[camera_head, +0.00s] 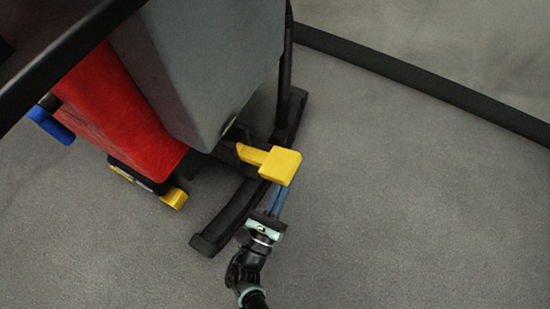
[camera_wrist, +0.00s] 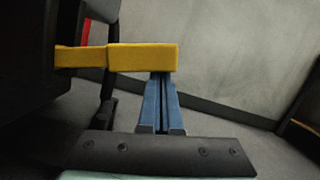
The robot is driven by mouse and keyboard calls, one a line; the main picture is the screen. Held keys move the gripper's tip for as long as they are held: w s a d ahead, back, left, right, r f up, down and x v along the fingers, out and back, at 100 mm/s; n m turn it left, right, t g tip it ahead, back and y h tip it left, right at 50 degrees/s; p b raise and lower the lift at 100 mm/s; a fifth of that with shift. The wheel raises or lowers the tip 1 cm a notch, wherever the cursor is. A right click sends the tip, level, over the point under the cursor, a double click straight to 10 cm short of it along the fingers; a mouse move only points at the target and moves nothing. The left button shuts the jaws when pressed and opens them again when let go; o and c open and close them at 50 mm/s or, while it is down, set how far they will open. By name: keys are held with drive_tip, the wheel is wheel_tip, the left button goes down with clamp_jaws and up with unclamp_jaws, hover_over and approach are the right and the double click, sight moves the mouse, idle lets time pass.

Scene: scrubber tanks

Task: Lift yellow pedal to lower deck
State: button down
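The yellow pedal (camera_head: 280,165) is a flat block on a yellow arm that sticks out from the grey scrubber machine (camera_head: 215,75). It also shows in the wrist view (camera_wrist: 142,57), with its arm running left to the dark machine side. My gripper (camera_head: 278,192) is at the pedal's near side, its blue fingers pointing at the block. In the wrist view the fingers (camera_wrist: 160,82) lie close together, and their tips are hidden behind or under the pedal block. I cannot tell whether they touch it.
A black base bar (camera_head: 225,218) of the machine lies on the floor left of my gripper. A red part (camera_head: 120,115) and another yellow piece (camera_head: 174,198) are farther left. A black floor strip (camera_head: 420,80) runs along the back. The grey floor at right is clear.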

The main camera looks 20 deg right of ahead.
drive_tip(key=s+a+f+b, duration=0.2)
drive_tip(key=s+a+f, duration=0.4)
drive_tip(key=s, duration=0.1)
drive_tip(key=shift+s+a, duration=0.25)
drive_tip(key=shift+s+f, duration=0.1)
idle(0.5)
